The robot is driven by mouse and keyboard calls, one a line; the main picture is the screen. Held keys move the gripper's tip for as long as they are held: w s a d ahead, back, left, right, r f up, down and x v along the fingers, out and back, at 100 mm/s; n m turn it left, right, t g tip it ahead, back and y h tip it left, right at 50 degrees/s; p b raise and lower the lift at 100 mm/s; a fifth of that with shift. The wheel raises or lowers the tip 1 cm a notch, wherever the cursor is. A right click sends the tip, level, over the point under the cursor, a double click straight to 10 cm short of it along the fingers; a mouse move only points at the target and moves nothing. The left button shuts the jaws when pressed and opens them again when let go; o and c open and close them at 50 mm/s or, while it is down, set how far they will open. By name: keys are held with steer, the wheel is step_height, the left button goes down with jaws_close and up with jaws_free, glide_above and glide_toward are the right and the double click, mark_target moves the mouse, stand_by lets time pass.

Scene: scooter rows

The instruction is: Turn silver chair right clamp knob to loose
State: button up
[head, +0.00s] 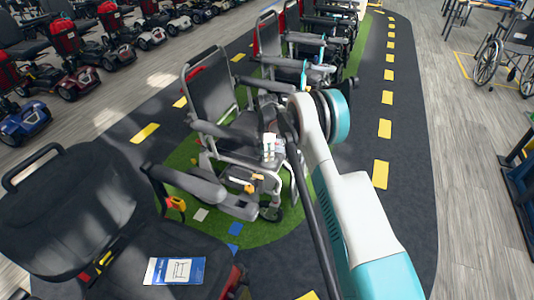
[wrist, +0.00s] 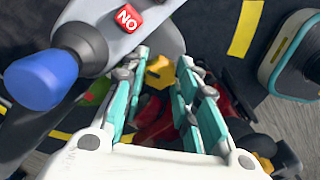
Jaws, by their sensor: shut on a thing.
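The silver chair (head: 212,92), a powered chair with a dark backrest and seat, stands on the green strip in the head view. My arm reaches over its right side and hides much of that side. In the wrist view the yellow clamp knob (wrist: 159,72) shows between the teal fingers of my gripper (wrist: 164,60), under the grey armrest. My gripper is closed around the knob, which is partly hidden by the fingertips. The head view does not show the fingers clearly.
A dark chair with a blue card (head: 175,271) is at the front left. More chairs stand behind; scooters line the left.

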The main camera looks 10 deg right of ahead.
steer(key=o, duration=1.1)
steer(key=shift+c, duration=0.2)
steer(key=shift+r, duration=4)
